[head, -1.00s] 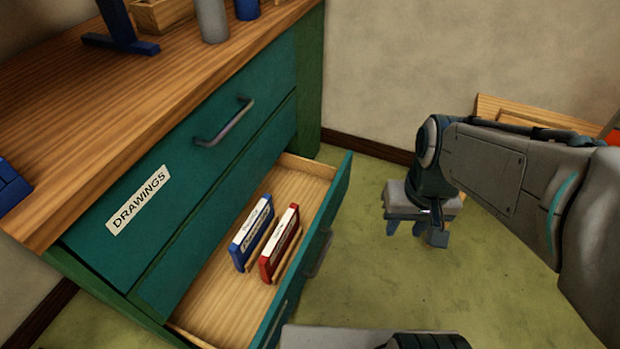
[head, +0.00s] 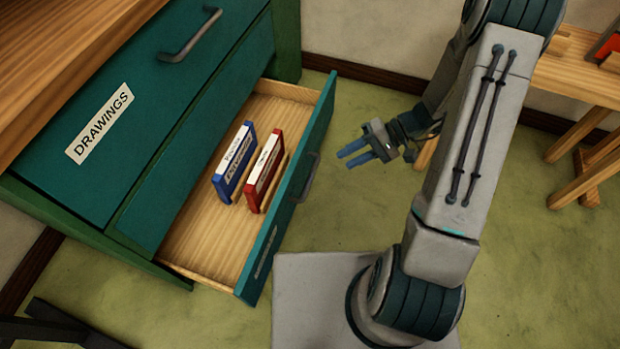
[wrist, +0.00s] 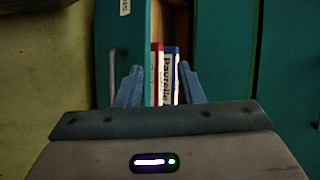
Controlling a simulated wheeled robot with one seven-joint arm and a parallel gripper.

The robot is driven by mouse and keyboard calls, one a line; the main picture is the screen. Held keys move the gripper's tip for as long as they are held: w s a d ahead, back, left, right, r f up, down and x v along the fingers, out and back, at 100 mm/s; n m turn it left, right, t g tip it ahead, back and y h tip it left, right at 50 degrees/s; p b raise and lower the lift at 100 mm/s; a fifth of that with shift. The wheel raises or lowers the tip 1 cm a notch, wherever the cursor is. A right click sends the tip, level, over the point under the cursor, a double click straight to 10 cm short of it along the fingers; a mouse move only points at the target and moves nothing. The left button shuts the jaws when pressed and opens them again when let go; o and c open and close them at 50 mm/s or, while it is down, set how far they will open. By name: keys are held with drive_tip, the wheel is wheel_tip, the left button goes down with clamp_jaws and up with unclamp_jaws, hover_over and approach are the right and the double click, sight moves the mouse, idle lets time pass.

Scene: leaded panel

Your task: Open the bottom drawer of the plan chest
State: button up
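The green plan chest (head: 75,190) stands at the left in the head view. Its bottom drawer (head: 210,240) is pulled well out, showing a bare wooden inside. A blue box (head: 235,165) and a red box (head: 264,170) stand upright in it. The drawer's grey handle (head: 307,178) is on its front. My gripper (head: 350,155) is to the right of that handle, apart from it, with its blue fingers spread and nothing between them. In the wrist view, the open fingers (wrist: 159,85) face the drawer, and the boxes show beyond them.
The upper drawer, with a DRAWINGS label (head: 101,124) and a handle (head: 190,35), is shut. A wooden trestle table (head: 580,80) stands at the right by the wall.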

sight(310, 176)
drive_tip(key=w+d+f+m+t+y+b, duration=0.15)
drive_tip(key=f+t, duration=0.25)
drive_tip(key=f, duration=0.6)
drive_tip(key=w+d+f+m+t+y+b, duration=0.1)
drive_tip(key=w+f+m+t+y+b, duration=0.2)
drive_tip(key=f, duration=0.8)
drive_tip(key=shift+n+t+h, duration=0.25)
drive_tip(key=shift+t+h, duration=0.15)
drive_tip(key=shift+h, duration=0.35)
drive_tip(key=b+x, duration=0.1)
drive_tip(key=x, duration=0.8)
drive_tip(key=s+b+x, duration=0.1)
drive_tip(key=x, duration=0.3)
drive_tip(key=shift+a+r+b, duration=0.1)
drive_tip(key=shift+a+b, duration=0.25)
drive_tip(key=shift+a, duration=0.05)
drive_tip(key=shift+s, duration=0.1)
clamp_jaws()
